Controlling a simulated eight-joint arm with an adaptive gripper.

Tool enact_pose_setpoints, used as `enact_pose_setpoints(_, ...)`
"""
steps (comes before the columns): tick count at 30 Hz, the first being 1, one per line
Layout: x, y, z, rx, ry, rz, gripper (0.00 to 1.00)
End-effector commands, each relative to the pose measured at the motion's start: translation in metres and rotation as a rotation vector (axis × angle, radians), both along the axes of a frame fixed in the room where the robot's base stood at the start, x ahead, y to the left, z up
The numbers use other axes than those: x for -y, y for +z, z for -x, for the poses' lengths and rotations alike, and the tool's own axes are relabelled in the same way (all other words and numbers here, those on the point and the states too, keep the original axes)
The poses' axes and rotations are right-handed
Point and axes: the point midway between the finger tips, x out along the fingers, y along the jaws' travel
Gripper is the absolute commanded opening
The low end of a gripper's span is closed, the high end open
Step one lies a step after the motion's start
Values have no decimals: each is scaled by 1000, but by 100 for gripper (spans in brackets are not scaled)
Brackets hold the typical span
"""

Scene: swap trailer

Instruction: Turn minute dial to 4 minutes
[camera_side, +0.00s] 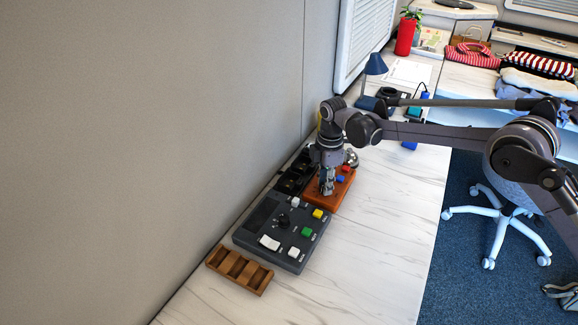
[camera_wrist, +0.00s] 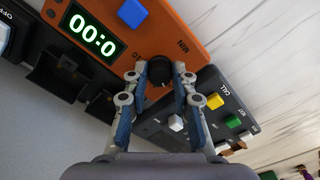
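The orange timer (camera_side: 318,204) lies on the white counter under my gripper (camera_side: 327,190). In the wrist view the timer (camera_wrist: 185,25) has a lit green display (camera_wrist: 92,36) showing only zeros, and a blue button (camera_wrist: 134,13). The black minute dial (camera_wrist: 159,72) sits near the timer's edge, beside the label "MIN". My gripper (camera_wrist: 160,70) points at the dial with one fingertip on each side of it. The fingers are apart, and small gaps seem to show beside the dial. In the side view my gripper hides the dial.
A dark grey control panel (camera_side: 262,237) with coloured buttons and a knob lies right beside the timer. A wooden rack (camera_side: 240,270) is in front of it. Black holders (camera_side: 291,182) stand between timer and wall. The counter to the right (camera_side: 385,215) is clear.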

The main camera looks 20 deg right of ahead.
Motion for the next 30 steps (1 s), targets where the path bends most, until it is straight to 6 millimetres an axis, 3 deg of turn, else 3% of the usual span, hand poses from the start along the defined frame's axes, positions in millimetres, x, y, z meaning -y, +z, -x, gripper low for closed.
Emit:
enact_pose_setpoints(14,0,-1,0,0,-63,0,0)
enact_pose_setpoints(30,0,-1,0,0,-438,0,0)
